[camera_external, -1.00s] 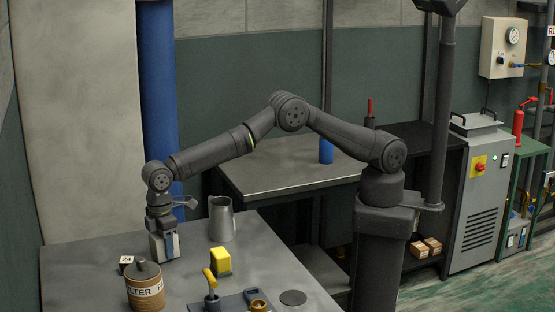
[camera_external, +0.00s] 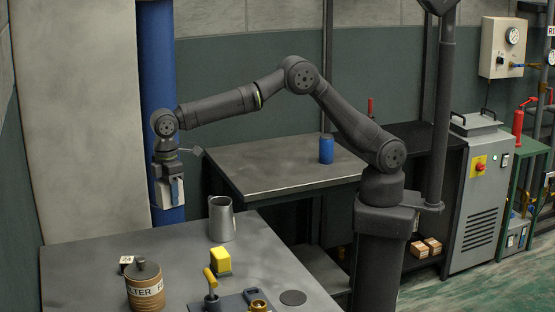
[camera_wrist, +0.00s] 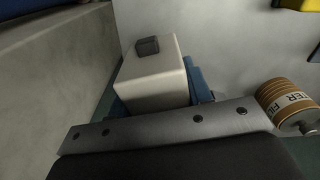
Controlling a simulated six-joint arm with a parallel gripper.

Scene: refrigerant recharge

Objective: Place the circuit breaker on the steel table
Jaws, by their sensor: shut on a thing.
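My gripper (camera_external: 172,194) is shut on the circuit breaker (camera_external: 162,192), a pale box, and holds it in the air above the back left of the front table. In the wrist view the circuit breaker (camera_wrist: 153,78) shows as a cream block with a dark grey switch, with blue finger parts (camera_wrist: 197,80) beside and behind it. Two grey metal-topped tables are in view: the front table (camera_external: 90,250), below my gripper, and a rear table (camera_external: 280,170) to the right. I cannot tell which one is the steel table.
A metal jug (camera_external: 221,220), a yellow block (camera_external: 221,261), a filter canister (camera_external: 146,287), a small box (camera_external: 126,262) and a tray with a yellow-handled tool (camera_external: 211,283) stand on the front table. A blue can (camera_external: 326,149) stands on the rear table, whose left part is clear.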

